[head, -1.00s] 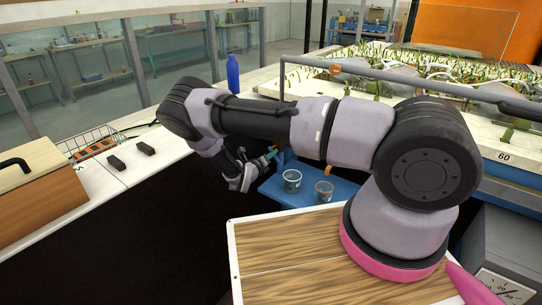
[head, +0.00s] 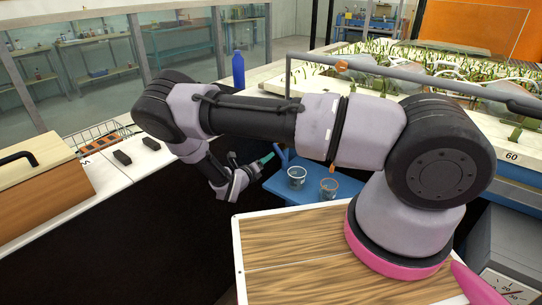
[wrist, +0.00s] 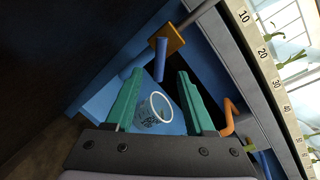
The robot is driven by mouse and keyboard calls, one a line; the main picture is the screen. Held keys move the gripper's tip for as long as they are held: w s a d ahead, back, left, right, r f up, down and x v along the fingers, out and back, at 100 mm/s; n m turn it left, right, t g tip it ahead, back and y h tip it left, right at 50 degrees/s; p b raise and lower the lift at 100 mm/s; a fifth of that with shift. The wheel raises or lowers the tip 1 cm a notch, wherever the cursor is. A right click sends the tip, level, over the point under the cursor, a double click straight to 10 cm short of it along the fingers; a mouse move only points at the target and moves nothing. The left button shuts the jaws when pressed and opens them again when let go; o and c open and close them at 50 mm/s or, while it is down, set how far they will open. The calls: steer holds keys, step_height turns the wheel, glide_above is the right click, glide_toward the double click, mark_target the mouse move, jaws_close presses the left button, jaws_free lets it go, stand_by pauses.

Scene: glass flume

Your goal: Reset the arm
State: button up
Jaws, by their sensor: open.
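My arm reaches out to the left and bends down at the elbow in the head view. My gripper (head: 266,159), with teal fingers, hangs over the dark gap just left of a blue shelf (head: 283,193). In the wrist view my gripper (wrist: 160,76) is open, its two teal fingers apart with nothing held between them. A white marked cup (wrist: 152,112) shows beyond and between the fingers, on the blue surface.
A blue bottle (head: 238,70) stands on the white counter at the back. A wooden box (head: 40,185), black blocks (head: 122,158) and a wire basket (head: 100,132) are at left. A planted flume tank with a grey rail (head: 400,80) is at right. A wood-topped board (head: 300,250) lies in front.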

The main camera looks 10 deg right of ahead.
steer(key=shift+v, duration=0.95)
